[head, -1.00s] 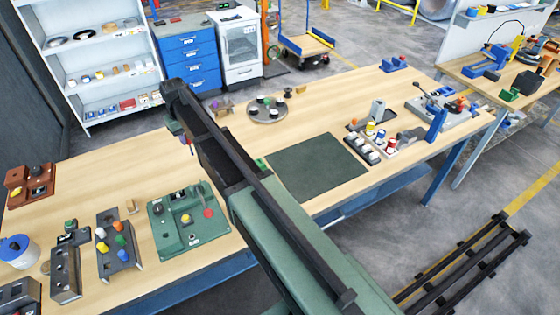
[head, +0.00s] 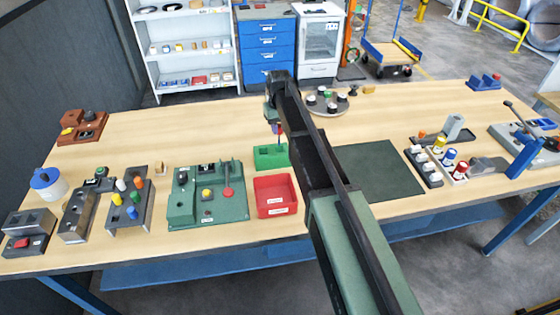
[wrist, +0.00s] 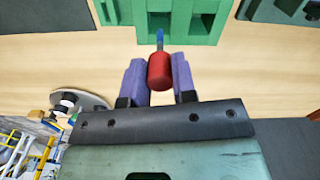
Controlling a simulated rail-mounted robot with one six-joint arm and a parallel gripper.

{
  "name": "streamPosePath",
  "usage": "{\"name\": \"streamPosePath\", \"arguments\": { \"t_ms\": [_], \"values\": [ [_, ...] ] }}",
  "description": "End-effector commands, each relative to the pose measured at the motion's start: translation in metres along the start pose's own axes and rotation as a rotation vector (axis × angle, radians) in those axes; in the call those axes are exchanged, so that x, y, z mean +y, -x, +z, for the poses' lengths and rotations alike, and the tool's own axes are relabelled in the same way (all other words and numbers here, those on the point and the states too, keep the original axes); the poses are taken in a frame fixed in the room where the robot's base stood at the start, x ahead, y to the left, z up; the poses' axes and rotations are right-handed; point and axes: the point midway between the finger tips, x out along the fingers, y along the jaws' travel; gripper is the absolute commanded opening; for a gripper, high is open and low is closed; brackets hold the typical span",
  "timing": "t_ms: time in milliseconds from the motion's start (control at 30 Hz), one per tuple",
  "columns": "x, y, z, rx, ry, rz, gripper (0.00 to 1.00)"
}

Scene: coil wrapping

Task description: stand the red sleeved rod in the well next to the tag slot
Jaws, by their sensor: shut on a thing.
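My gripper (wrist: 159,76) has its two purple fingers shut on the red sleeved rod (wrist: 159,70). In the wrist view the rod shows a red cylinder with a thin blue tip pointing towards a green block (wrist: 205,32) with recesses. In the head view the rod (head: 280,129) hangs under the wrist, just above or behind the green block (head: 270,156); the gap is hard to tell. I cannot tell for sure which recess is the well or the tag slot.
A red bin (head: 275,196) stands in front of the green block. A green fixture plate (head: 207,212) with knobs is to its left. A round tray (head: 327,107) stands behind my arm. A dark green mat (head: 378,170) lies clear on the right.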

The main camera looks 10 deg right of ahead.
Motion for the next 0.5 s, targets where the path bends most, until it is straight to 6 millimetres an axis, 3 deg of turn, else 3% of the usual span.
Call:
{"name": "streamPosePath", "arguments": {
  "t_ms": [33,133,267,500],
  "values": [
    [0.0,-0.031,0.0,0.0,0.0,0.0,0.02],
    [0.0,-0.04,0.0,0.0,0.0,0.0,0.02],
    [0.0,-0.036,0.0,0.0,0.0,0.0,0.02],
    [0.0,-0.082,0.0,0.0,0.0,0.0,0.02]
  ]
}}
